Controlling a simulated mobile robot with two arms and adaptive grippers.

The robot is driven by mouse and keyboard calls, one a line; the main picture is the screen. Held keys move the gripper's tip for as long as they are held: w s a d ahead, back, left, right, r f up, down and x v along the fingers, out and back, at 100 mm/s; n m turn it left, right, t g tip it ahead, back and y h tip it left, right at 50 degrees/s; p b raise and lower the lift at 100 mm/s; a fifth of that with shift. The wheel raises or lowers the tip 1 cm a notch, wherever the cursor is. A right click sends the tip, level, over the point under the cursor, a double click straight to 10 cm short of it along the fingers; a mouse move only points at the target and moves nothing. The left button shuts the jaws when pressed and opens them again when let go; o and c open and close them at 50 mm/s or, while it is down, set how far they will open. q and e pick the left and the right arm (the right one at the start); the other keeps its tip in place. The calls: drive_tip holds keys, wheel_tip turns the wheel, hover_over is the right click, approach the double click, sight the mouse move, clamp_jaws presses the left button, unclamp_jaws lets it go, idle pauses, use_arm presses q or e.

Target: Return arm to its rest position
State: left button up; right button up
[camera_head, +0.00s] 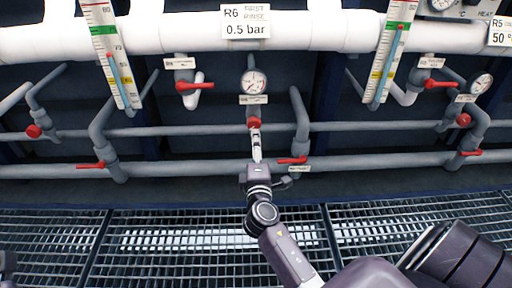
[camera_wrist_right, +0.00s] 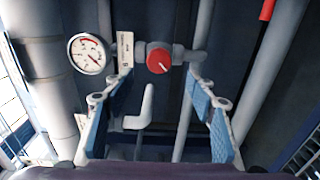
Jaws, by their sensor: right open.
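My right arm reaches up from the bottom right of the head view. Its gripper (camera_head: 256,143) is just below the red round valve knob (camera_head: 254,123) under the gauge. In the right wrist view the gripper (camera_wrist_right: 160,85) is open, its two blue-padded fingers spread wide with nothing held between them. The red knob (camera_wrist_right: 158,61) is ahead, between and beyond the fingertips; it appears apart from them. My left gripper is not clearly seen; only a small dark piece shows at the lower left edge of the head view.
A pressure gauge (camera_head: 253,81) hangs above the knob. Red lever handles (camera_head: 292,160) and grey pipes (camera_head: 390,162) stand on both sides, close to the gripper. A white pipe (camera_head: 320,32) crosses the top. Open floor grating (camera_head: 170,240) lies below.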

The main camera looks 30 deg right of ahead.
drive_tip(key=shift+s+a, duration=0.15)
drive_tip(key=shift+s, duration=0.15)
